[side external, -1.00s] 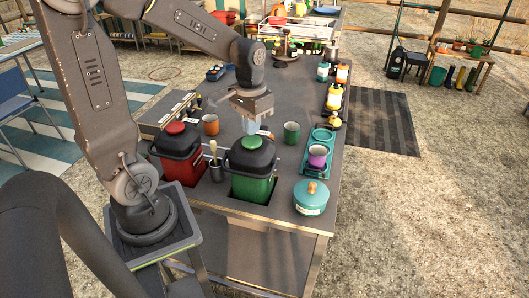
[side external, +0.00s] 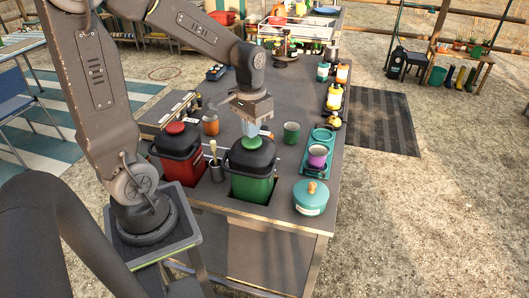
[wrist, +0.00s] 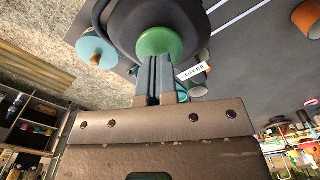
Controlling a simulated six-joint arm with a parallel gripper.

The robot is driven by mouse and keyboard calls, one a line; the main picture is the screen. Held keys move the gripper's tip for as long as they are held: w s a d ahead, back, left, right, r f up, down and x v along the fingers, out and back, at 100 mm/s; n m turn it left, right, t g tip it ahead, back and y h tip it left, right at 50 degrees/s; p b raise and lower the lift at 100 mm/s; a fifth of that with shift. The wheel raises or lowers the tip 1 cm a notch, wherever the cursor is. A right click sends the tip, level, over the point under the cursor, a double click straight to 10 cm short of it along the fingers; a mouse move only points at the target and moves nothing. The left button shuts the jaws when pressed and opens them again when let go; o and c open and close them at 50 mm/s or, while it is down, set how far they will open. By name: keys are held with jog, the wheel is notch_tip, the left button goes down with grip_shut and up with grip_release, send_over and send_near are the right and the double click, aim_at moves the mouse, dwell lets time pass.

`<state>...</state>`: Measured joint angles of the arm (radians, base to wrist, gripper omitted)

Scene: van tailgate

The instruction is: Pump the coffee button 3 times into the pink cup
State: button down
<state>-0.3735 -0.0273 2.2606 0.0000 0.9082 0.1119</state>
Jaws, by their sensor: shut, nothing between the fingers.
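The green dispenser (side external: 253,187) has a black lid and a green button (side external: 252,142) on top. A white card reading "COFFEE" (wrist: 192,72) lies beside it. My gripper (side external: 250,133) is shut and empty, pointing down with its fingertips right at the green button. In the wrist view the fingertips (wrist: 158,60) overlap the near edge of the button (wrist: 160,42); I cannot tell whether they touch it. A purple-pink cup (side external: 318,153) stands upright on a teal tray (side external: 320,136), right of the dispenser. Its inside is too small to read.
A red dispenser (side external: 178,157) with a red button stands to the left, with a utensil pot (side external: 216,171) between. An orange cup (side external: 211,126) and a green cup (side external: 291,131) stand behind. A teal lidded pot (side external: 311,198) is at the front right. Bottles line the right edge.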

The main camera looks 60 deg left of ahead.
jog(key=shift+f, duration=1.5)
jog(key=shift+r, duration=2)
jog(key=shift+r, duration=2)
